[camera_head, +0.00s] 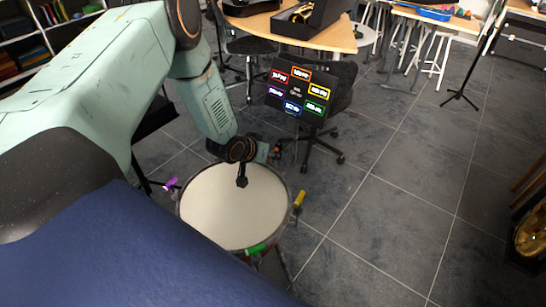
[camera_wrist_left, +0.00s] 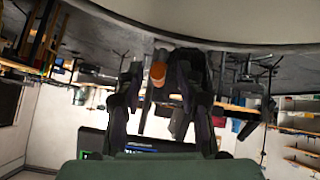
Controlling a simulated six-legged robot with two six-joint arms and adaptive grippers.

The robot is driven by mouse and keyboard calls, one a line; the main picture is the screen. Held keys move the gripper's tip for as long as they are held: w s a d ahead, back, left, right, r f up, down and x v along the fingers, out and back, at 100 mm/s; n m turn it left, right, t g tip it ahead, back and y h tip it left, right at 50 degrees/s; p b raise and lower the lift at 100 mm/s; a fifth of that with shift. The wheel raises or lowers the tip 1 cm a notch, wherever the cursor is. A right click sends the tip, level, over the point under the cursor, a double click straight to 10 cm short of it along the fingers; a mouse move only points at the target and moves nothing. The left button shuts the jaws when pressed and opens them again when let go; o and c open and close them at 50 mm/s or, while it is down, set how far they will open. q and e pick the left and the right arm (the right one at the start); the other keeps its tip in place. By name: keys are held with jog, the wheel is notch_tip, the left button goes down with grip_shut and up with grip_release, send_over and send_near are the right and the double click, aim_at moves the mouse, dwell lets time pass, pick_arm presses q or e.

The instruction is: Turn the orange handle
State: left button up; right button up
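The drum (camera_head: 235,205) has a pale round head and stands on the floor, with small coloured handles around its rim. The orange handle (camera_wrist_left: 157,75) shows in the left wrist view, between the two fingers of my left gripper (camera_wrist_left: 160,88). The fingers are spread, with a visible gap on the left of the handle; contact on the right is unclear. In the head view my left gripper (camera_head: 270,152) is at the drum's far edge, mostly hidden by its wrist, and the orange handle cannot be made out clearly. My right gripper is out of view.
Other handles are purple (camera_head: 170,184), yellow (camera_head: 299,199) and green (camera_head: 256,249). A dark screen (camera_head: 298,92) with coloured labels stands behind the drum, close to a black chair (camera_head: 340,85). A wooden table (camera_head: 335,38) is farther back.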

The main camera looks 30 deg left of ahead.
pick_arm(q)
jog(key=shift+w+d+f, duration=0.25)
jog(key=shift+w+f, duration=0.15)
jog(key=shift+w, duration=0.05)
jog(key=shift+s+a, duration=0.1)
jog(key=shift+a, duration=0.1)
jog(key=shift+w+d+f, duration=0.1)
jog(key=shift+w+d, duration=0.05)
jog(key=shift+w, duration=0.05)
jog(key=c, duration=0.3)
jog(key=shift+s, duration=0.15)
grip_shut()
